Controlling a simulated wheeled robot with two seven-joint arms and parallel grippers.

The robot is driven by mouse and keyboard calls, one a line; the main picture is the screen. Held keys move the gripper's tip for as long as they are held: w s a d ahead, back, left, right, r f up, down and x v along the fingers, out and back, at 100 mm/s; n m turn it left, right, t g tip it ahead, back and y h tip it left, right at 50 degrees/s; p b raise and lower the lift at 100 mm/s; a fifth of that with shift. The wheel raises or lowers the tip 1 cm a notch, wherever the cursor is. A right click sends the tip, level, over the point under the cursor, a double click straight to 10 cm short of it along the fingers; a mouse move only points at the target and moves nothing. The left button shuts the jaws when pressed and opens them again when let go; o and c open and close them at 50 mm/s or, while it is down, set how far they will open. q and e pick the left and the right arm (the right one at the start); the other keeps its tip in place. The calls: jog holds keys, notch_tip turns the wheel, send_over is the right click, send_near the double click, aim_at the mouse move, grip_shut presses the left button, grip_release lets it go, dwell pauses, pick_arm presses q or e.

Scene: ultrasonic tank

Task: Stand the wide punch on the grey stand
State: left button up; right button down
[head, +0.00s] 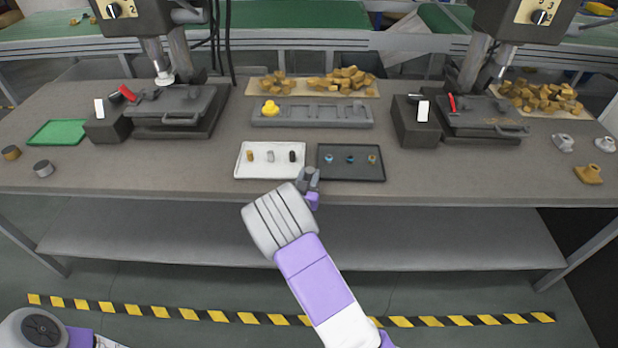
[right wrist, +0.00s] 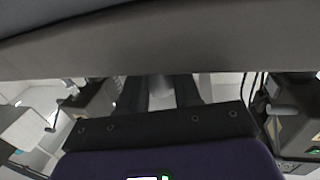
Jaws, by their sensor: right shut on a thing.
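My right gripper (head: 308,180) is shut at the table's front edge, just below the two trays. Between its fingers, the right wrist view shows a small pale grey piece (right wrist: 162,88), which I take to be the wide punch; its shape is mostly hidden. The grey stand (head: 335,123) is a long block with recesses near the back middle of the table, beyond the trays and apart from the gripper. My left gripper is out of view.
A white tray (head: 242,173) and a dark tray (head: 350,176), each with small pieces, lie between gripper and stand. Presses (head: 180,112) (head: 480,118) stand at both sides. Silvery pieces (head: 563,143) and a gold piece (head: 588,174) lie far right.

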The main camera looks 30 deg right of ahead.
jog(key=shift+f, duration=0.15)
jog(key=c, duration=0.8)
grip_release()
